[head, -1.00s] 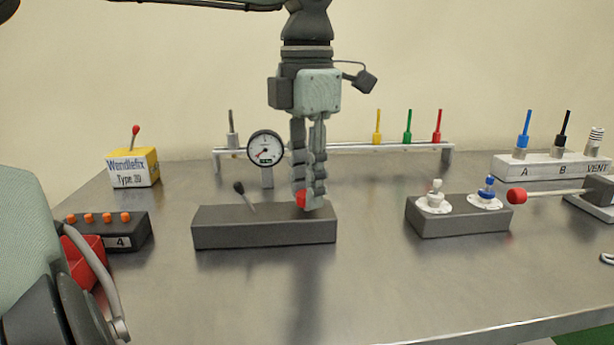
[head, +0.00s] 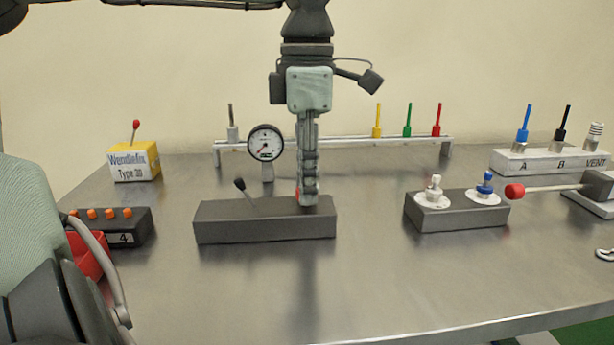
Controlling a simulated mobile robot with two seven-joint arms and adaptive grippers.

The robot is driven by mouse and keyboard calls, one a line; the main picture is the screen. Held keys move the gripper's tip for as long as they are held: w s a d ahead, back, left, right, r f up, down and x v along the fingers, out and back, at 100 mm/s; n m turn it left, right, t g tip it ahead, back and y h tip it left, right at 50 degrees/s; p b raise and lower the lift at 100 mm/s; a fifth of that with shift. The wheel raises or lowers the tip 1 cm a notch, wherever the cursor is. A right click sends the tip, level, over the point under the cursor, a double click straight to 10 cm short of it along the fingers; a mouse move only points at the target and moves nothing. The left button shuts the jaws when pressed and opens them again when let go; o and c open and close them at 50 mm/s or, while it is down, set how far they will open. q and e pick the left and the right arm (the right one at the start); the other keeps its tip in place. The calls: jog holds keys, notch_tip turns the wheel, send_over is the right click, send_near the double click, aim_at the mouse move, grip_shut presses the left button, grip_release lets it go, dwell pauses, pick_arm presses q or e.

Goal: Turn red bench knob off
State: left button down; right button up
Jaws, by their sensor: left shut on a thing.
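The red bench knob (head: 298,195) sits on the right part of a long dark grey block in the middle of the table. Only a thin red sliver of it shows, at the left edge of the fingers; the rest is hidden. My left gripper (head: 308,198) points straight down over the block, shut on the knob, with its fingers lined up almost one behind the other. A black lever (head: 240,184) leans to the left on the same block (head: 265,228). My right gripper is not in view.
A round gauge (head: 266,143) stands behind the block, close to my gripper's left. A rail behind holds yellow, green and red pins. A grey block (head: 457,217) with white and blue knobs and a red-tipped lever (head: 515,191) are at right. The front table is clear.

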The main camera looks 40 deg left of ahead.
pick_arm(q)
jog(key=c, duration=1.2)
grip_release()
notch_tip(320, 180, up, 12)
jog(key=shift+r, duration=0.1)
